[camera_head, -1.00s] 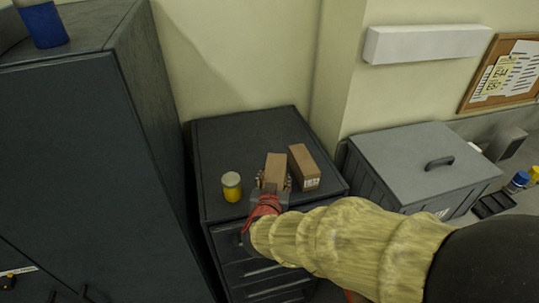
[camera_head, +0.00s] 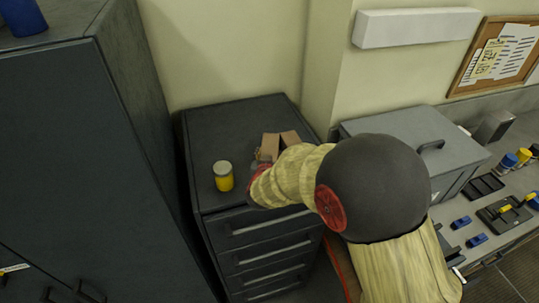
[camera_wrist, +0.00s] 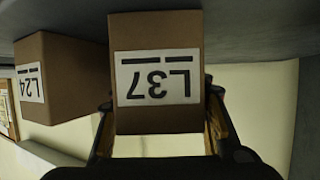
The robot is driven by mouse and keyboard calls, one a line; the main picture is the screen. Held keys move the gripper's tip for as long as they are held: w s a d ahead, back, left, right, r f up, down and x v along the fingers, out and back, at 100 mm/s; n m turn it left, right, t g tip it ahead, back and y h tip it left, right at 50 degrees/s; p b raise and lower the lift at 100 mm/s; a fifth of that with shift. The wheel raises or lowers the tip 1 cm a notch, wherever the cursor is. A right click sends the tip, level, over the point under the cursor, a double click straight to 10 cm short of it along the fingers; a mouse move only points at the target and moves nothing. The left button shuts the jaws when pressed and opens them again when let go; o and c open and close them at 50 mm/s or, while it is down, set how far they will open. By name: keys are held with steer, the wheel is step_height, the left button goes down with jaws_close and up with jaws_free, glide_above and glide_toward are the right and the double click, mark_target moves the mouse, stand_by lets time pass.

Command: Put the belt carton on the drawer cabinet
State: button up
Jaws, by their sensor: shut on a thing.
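A brown carton labelled L37 (camera_wrist: 157,40) is between the fingers of my gripper (camera_wrist: 160,112), which is shut on it. In the head view this carton (camera_head: 268,146) stands at the drawer cabinet's top (camera_head: 235,120); whether it bears on the surface I cannot tell. A second brown carton, labelled L24 (camera_wrist: 62,80), stands close beside it, on its right in the head view (camera_head: 290,138). No label says which is the belt carton. In the head view my gripper (camera_head: 258,164) is partly hidden by my arm.
A yellow can with a pale lid (camera_head: 223,176) stands on the cabinet, left of my gripper. A tall dark cabinet (camera_head: 80,130) rises at left. A grey lidded bin (camera_head: 400,130) stands at right, partly behind my arm. The cabinet top's back is clear.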

steer(key=shift+s+r, duration=0.15)
steer(key=shift+r, duration=0.05)
steer(key=shift+f, duration=0.1)
steer(key=o, duration=0.9)
steer(key=shift+f, duration=0.2)
steer(key=o, duration=0.5)
steer(key=shift+r, duration=0.1)
